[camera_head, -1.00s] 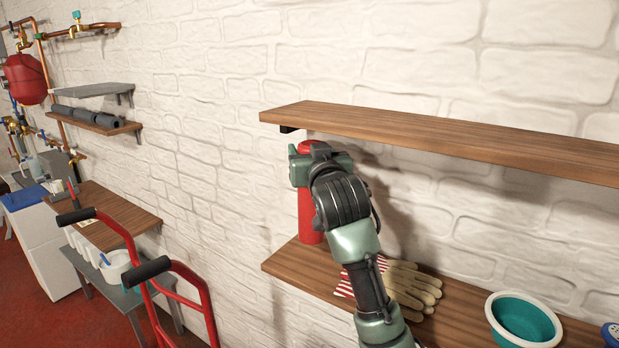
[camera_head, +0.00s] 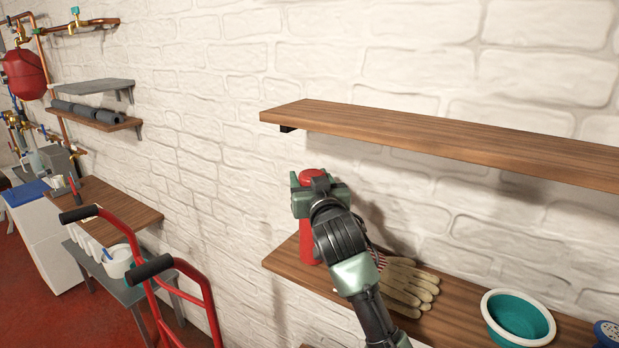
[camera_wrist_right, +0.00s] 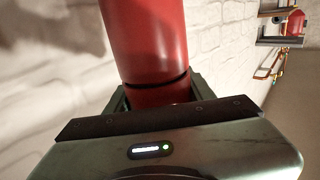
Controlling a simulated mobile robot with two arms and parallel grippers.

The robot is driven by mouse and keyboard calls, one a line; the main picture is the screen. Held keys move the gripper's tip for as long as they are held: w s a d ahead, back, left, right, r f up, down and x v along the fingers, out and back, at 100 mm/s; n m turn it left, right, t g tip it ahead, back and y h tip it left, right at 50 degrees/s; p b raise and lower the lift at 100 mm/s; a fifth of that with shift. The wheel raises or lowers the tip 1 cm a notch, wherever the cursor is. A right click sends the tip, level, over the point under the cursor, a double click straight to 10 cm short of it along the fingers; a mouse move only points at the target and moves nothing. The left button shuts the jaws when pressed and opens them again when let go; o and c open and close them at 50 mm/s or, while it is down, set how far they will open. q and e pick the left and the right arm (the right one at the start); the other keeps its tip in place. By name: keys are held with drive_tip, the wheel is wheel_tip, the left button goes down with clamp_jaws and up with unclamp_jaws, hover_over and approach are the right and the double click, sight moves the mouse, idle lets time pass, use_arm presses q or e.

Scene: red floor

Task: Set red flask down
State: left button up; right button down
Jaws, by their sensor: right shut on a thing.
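The red flask (camera_head: 308,246) stands upright at the left end of the lower wooden shelf (camera_head: 282,261). Its base looks to be at the shelf surface, though I cannot tell if it touches. My right gripper (camera_head: 309,190) is shut around the flask's upper part, and its red top shows just above the jaws. In the right wrist view the red flask (camera_wrist_right: 146,45) sits between the fingers of the right gripper (camera_wrist_right: 158,98). My left gripper is not in view.
Work gloves (camera_head: 405,285) lie right of the flask, and a teal bowl (camera_head: 518,318) stands farther right. An upper wooden shelf (camera_head: 430,138) runs above. A red hand truck (camera_head: 190,290) stands at left. The shelf's left end by the flask is narrow.

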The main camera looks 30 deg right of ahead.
drive_tip(key=c, duration=0.6)
unclamp_jaws()
drive_tip(key=shift+o, duration=0.2)
drive_tip(key=shift+r, duration=0.1)
drive_tip(key=shift+s+a, duration=0.15)
drive_tip(key=shift+s, duration=0.15)
drive_tip(key=b+v, duration=0.2)
drive_tip(key=v, duration=0.9)
drive_tip(key=shift+s+b, duration=0.2)
drive_tip(key=shift+b, duration=0.1)
